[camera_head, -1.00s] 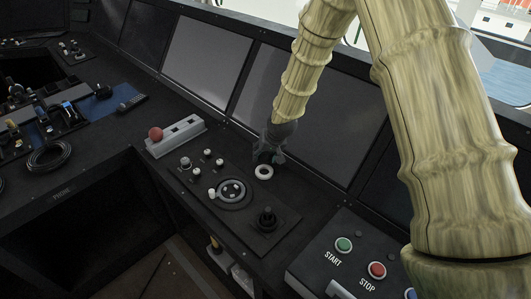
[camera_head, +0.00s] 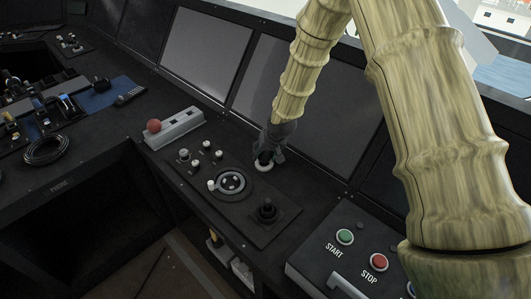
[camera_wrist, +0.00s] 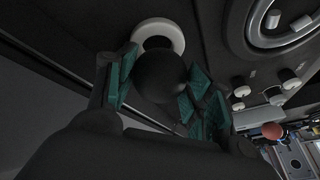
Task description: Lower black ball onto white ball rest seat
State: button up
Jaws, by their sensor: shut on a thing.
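The black ball (camera_wrist: 160,76) is held between the green-padded fingers of my gripper (camera_wrist: 155,82) in the wrist view. The white ball rest seat (camera_wrist: 158,28) is a white ring on the dark console, partly hidden behind the ball. In the head view my gripper (camera_head: 270,147) points down over the seat (camera_head: 264,168), and the dark ball (camera_head: 265,158) shows just above or at its ring. The seat's far side is covered. I cannot tell whether ball and ring touch.
A dark control panel with a round dial (camera_head: 231,182) and a black knob (camera_head: 267,210) lies left and in front of the seat. A grey rack (camera_head: 180,130) bears a red ball (camera_head: 154,126). A screen (camera_head: 320,110) rises behind; a START/STOP box (camera_head: 350,262) stands right.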

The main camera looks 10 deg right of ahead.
jog(key=shift+f+b, duration=0.4)
jog(key=shift+f, duration=0.35)
dwell(0.6)
jog(key=o, duration=1.2)
jog(key=shift+c, duration=0.2)
jog(key=shift+r, duration=0.15)
jog(key=v, duration=1.1)
jog(key=shift+s+r, duration=0.15)
jog(key=shift+r, duration=0.2)
